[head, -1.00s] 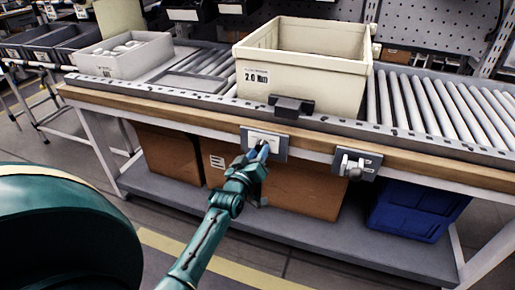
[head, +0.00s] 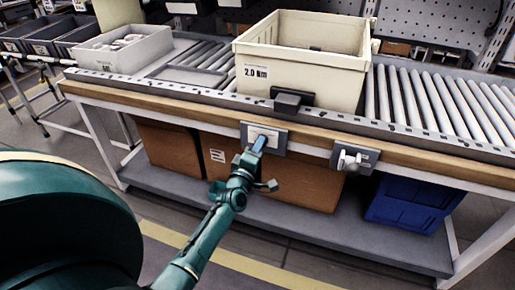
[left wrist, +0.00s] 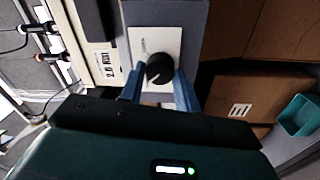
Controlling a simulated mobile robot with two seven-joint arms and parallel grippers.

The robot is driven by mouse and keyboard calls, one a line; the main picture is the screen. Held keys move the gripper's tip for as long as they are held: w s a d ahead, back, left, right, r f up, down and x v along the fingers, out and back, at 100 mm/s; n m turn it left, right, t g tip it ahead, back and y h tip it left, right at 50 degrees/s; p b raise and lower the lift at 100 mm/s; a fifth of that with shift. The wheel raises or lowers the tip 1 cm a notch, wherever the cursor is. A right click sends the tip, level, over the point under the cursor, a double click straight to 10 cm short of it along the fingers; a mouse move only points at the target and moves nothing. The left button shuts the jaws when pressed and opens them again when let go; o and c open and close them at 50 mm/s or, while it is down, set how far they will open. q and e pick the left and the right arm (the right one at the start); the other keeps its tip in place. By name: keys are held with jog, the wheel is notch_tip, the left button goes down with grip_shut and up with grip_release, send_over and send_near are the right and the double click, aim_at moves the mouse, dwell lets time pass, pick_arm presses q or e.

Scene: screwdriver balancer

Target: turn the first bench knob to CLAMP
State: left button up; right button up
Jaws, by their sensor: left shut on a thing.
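The first bench knob (left wrist: 159,69) is black and round with a white pointer line, on a white label plate (left wrist: 143,42). The plate's lettering is too small to read. Its grey panel (head: 281,143) is on the bench's wooden front edge, the left of two panels. My left gripper (head: 259,144) is at this panel. In the left wrist view its two blue fingers (left wrist: 159,87) lie on either side of the knob, shut on it. In the head view the gripper hides the knob. The pointer slants toward the lower left in the wrist view. My right gripper is not in view.
A second panel (head: 369,157) with a light-coloured handle is to the right on the same edge. A cream bin (head: 300,74) marked 2.0 stands on the rollers above. Cardboard boxes (head: 290,183) and a blue crate (head: 405,205) sit on the shelf below.

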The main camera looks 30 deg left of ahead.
pick_arm(q)
jog(key=shift+n, duration=0.3)
dwell(0.4)
jog(key=o, duration=1)
jog(key=shift+c, duration=0.2)
jog(key=p+v, duration=0.1)
jog(key=v, duration=1.2)
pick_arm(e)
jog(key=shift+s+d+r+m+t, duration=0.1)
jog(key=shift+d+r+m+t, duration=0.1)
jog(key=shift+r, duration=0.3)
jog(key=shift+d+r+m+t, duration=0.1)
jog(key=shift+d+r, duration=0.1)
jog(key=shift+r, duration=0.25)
pick_arm(q)
jog(key=shift+s+d, duration=0.1)
jog(key=shift+d, duration=0.05)
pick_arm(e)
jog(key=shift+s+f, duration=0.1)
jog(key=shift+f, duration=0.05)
